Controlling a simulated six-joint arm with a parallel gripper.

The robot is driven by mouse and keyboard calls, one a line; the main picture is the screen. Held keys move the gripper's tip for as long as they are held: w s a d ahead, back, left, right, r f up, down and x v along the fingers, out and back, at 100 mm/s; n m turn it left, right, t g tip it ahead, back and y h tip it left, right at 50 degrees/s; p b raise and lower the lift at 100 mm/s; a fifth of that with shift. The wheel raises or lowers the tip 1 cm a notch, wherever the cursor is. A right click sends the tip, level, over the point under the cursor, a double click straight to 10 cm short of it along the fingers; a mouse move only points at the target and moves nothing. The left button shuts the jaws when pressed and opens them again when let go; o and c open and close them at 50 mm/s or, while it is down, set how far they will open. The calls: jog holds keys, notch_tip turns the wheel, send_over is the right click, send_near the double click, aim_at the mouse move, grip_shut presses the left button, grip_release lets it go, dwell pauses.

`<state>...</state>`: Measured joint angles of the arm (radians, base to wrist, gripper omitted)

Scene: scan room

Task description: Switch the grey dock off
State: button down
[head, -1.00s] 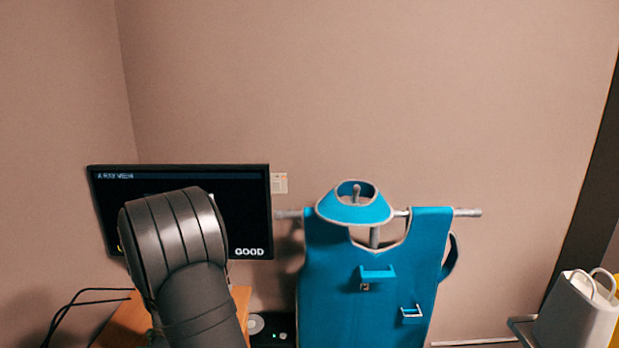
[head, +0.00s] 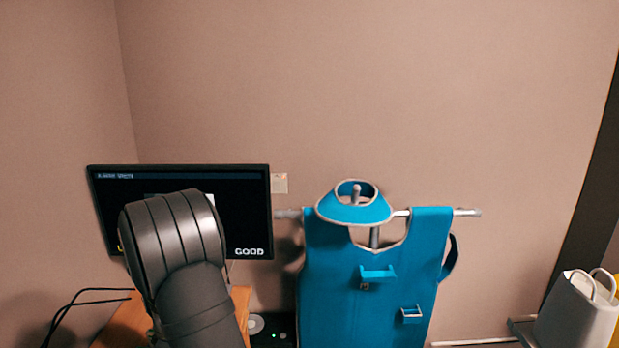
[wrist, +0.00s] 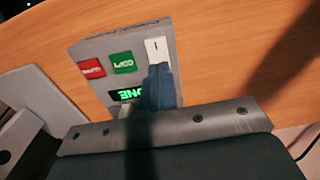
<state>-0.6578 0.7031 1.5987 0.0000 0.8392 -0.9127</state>
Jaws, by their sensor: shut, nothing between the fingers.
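The grey dock (wrist: 98,50) lies on the wooden desk in the wrist view. Its face has a red button (wrist: 92,68), a green button (wrist: 123,62), and a white rocker switch (wrist: 155,47) with a line mark on its visible end. A small display (wrist: 122,95) shows green lettering, partly covered. My gripper (wrist: 158,70) is shut and empty, its blue-grey fingertips over the lower part of the white switch. I cannot tell whether they touch it. The switch's other end is hidden. In the head view my arm blocks the dock and the gripper.
The wooden desk (wrist: 230,50) is bare right of the dock. The monitor (head: 245,215) stands behind my arm and shows "GOOD". A blue apron (head: 375,275) hangs on a rail to the right. A white bag (head: 575,315) is at far right. Dark cables (head: 85,295) run at left.

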jog(key=shift+f, duration=0.35)
jog(key=shift+r, duration=3.55)
jog(key=shift+f, duration=0.1)
notch_tip(320, 180, down, 7)
jog(key=shift+r, duration=0.1)
